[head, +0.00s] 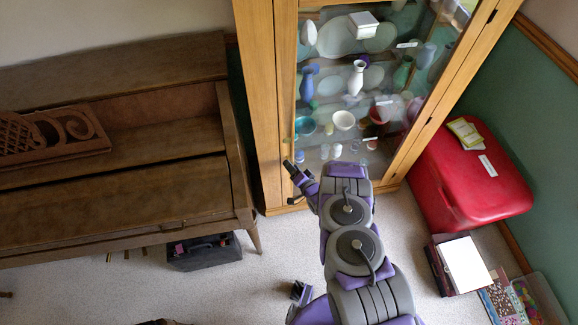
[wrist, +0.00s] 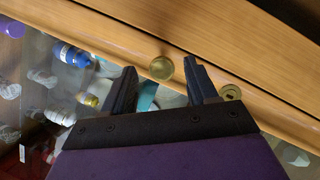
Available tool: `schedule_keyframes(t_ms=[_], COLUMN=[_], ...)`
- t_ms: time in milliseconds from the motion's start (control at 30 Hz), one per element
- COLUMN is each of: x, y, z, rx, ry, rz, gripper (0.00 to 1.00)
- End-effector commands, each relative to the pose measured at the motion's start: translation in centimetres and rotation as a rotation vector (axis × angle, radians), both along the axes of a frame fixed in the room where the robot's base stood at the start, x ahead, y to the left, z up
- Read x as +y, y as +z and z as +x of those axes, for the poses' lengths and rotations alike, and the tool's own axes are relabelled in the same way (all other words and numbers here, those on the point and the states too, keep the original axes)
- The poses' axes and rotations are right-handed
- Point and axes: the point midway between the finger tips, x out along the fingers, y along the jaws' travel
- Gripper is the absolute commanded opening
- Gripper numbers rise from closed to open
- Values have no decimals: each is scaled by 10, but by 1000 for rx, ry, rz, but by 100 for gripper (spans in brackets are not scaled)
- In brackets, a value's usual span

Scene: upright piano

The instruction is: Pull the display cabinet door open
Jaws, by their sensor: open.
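The display cabinet (head: 259,90) is a tall wooden case with a glass door (head: 338,85), and the door looks closed. Vases, bowls and plates show behind the glass. In the wrist view, a round brass knob (wrist: 161,68) sits on the door's wooden frame (wrist: 130,42). A brass keyhole plate (wrist: 230,92) is to its right. My gripper (wrist: 160,72) is open, with the knob between its fingertips in the picture; I cannot tell whether they touch it. In the head view, my gripper (head: 291,166) is at the lower left of the door, and the knob is not clear there.
A wooden piano (head: 115,165) stands to the left, with a dark case (head: 204,252) under it. A red chest (head: 470,175) stands right of the cabinet. Books (head: 462,266) and a clear bin (head: 540,297) lie at the lower right.

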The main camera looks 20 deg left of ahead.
Motion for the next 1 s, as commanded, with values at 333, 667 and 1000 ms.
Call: schedule_keyframes(t_ms=[333,667,1000], x=[22,23,22], y=[-6,-5,-6], z=[19,19,20], rx=[-1,-1,-1], ry=[0,0,0], rz=[1,1,1], gripper=[58,51,19])
